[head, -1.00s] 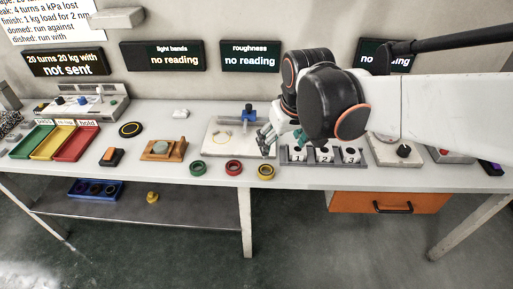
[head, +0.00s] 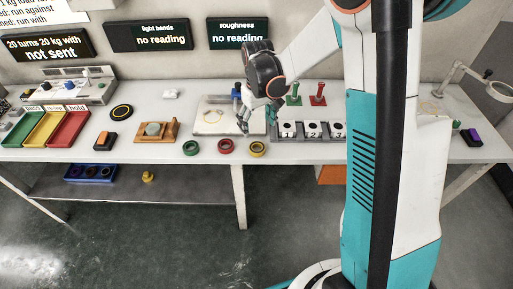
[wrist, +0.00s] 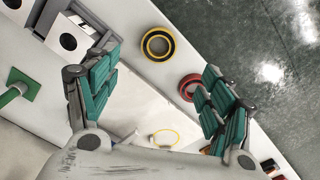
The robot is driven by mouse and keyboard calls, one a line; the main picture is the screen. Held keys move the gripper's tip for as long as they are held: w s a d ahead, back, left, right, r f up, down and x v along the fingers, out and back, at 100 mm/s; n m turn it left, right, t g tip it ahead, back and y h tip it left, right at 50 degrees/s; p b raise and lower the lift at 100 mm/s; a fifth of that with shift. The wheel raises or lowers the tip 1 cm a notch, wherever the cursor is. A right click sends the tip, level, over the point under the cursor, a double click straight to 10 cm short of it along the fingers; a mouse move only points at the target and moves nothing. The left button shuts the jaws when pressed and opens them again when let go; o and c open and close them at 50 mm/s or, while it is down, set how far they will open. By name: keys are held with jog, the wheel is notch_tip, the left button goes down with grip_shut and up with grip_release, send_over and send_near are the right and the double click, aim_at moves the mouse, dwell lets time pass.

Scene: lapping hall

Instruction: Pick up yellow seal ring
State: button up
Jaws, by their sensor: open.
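The yellow seal ring (head: 257,155) lies flat near the front edge of the bench, right of a red ring. It also shows in the wrist view (wrist: 144,45), near the top middle, with a dark inner band. My gripper (head: 244,122) is open and empty above the bench, behind the ring. In the wrist view my gripper (wrist: 161,68) has its teal fingers spread wide, with the ring beyond and between the fingertips, not touched.
The red ring (head: 225,152) and green ring (head: 190,153) lie left in the same row. A white plate (head: 212,128) with a thin yellow loop lies behind. The bench edge is close in front.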

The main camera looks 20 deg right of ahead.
jog(key=b, duration=0.2)
send_over(257, 144)
jog(key=s, duration=0.2)
jog(key=f, duration=0.6)
jog(key=shift+a+f, duration=0.25)
jog(key=f, duration=0.1)
jog(key=f+b, duration=0.1)
jog(key=f, duration=0.1)
jog(key=f+b, duration=0.1)
jog(key=f, duration=0.1)
jog(key=shift+w, duration=0.25)
jog(key=shift+c, duration=0.3)
jog(key=c, duration=1.1)
